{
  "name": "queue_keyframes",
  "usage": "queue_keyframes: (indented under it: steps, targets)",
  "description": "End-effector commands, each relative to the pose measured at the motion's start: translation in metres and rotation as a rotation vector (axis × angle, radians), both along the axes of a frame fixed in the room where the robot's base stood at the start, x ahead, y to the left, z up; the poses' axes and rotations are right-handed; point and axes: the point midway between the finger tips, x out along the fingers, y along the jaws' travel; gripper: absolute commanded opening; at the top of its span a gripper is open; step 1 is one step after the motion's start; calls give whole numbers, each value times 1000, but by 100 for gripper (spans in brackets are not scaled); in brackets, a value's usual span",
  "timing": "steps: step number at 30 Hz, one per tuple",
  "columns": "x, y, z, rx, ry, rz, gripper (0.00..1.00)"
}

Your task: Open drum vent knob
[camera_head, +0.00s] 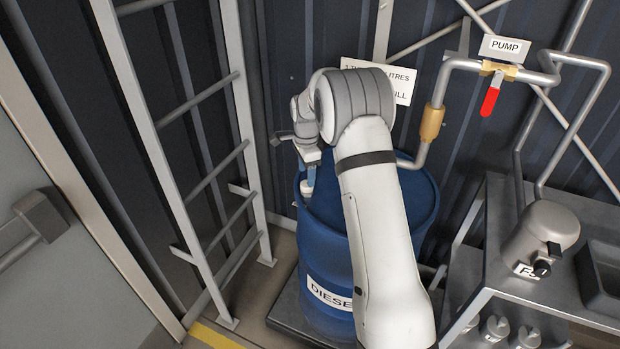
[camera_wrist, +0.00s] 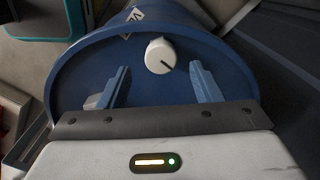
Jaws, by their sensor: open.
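The blue diesel drum (camera_head: 318,255) stands upright at the centre of the head view, partly hidden behind my arm. Its blue top also fills much of the wrist view (camera_wrist: 85,75). The drum vent knob (camera_wrist: 159,56) is white and round with a dark pointer line, set on the drum top. My gripper (camera_wrist: 160,80) is open, with one blue finger to the left and one to the right of the knob in the picture. The knob appears just beyond the gap between the fingertips; I cannot tell the exact distance. In the head view my gripper (camera_head: 308,180) is over the drum's left rim.
A ladder (camera_head: 190,170) stands left of the drum. A pipe with a red-handled valve (camera_head: 491,100) runs above and right of it. A metal bench (camera_head: 495,235) with a grey fitting (camera_head: 540,235) is at the right. A sign (camera_head: 400,82) hangs behind my arm.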

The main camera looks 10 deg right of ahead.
Motion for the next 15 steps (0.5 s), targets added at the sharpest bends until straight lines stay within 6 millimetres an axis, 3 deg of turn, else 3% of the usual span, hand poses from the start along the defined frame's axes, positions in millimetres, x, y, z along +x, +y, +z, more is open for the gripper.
queue_keyframes:
  steps: [6,15]
  targets:
    - [0,-1,-29,1,1,0,59]
    - [0,-1,-38,0,-1,-1,59]
